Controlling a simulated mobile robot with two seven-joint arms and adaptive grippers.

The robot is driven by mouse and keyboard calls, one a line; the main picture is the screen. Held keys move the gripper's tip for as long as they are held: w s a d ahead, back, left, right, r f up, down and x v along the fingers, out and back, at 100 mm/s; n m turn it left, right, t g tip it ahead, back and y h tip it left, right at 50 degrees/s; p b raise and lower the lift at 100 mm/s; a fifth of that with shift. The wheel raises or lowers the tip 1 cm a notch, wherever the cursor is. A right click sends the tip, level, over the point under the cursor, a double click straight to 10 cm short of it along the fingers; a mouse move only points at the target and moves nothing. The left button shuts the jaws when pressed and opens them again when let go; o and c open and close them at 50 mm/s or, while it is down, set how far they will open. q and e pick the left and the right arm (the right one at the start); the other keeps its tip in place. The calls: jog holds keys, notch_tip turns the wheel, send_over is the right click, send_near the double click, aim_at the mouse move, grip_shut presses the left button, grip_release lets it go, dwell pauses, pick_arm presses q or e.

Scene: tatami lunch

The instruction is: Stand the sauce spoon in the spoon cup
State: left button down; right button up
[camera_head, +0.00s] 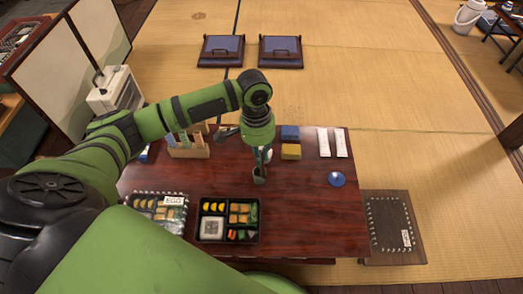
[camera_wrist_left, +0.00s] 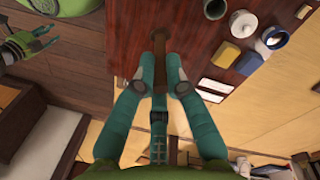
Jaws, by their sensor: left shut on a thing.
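My left gripper (camera_head: 264,156) is above the middle of the dark red table and shut on the sauce spoon, whose dark end (camera_head: 259,179) hangs below the fingers. In the left wrist view the brown spoon (camera_wrist_left: 157,36) sticks out between the teal fingertips. I cannot tell which is the spoon cup. My right gripper (camera_wrist_left: 42,40) shows small at the upper left there, open and empty.
Two food boxes (camera_head: 227,241) lie along the near edge. A wooden caddy (camera_head: 188,150) stands left of my gripper. A blue block (camera_head: 290,132), a yellow block (camera_head: 291,152), white packets (camera_head: 323,142) and a blue dish (camera_head: 336,179) lie to the right. The front right tabletop is clear.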

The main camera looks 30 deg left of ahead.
pick_arm(q)
jog(key=w+a+f+m+y+b, duration=0.1)
jog(key=w+a+f+m+b, duration=0.35)
jog(key=w+f+b, duration=0.5)
pick_arm(e)
jog(key=w+a, duration=0.1)
jog(key=w, duration=0.6)
pick_arm(q)
notch_tip(320, 180, down, 11)
jog(key=b, duration=1)
jog(key=shift+s+a+t, duration=0.2)
jog(key=shift+a+t, duration=0.15)
jog(key=shift+t, duration=0.05)
pick_arm(e)
jog(key=w+a+r+t+y, duration=0.1)
jog(key=w+a+r+t, duration=0.2)
jog(key=r, duration=0.8)
jog(key=w+a+r+n+t+y, duration=0.1)
jog(key=w+a+r+t+y, duration=0.1)
jog(key=w+r+t, duration=0.5)
jog(key=w+a+r+n+t+y, duration=0.1)
jog(key=w+a+r+t, duration=0.3)
jog(key=r, duration=1.1)
jog(key=shift+w+t+y, duration=0.55)
jog(key=shift+t+y, duration=0.15)
jog(key=shift+t, duration=0.5)
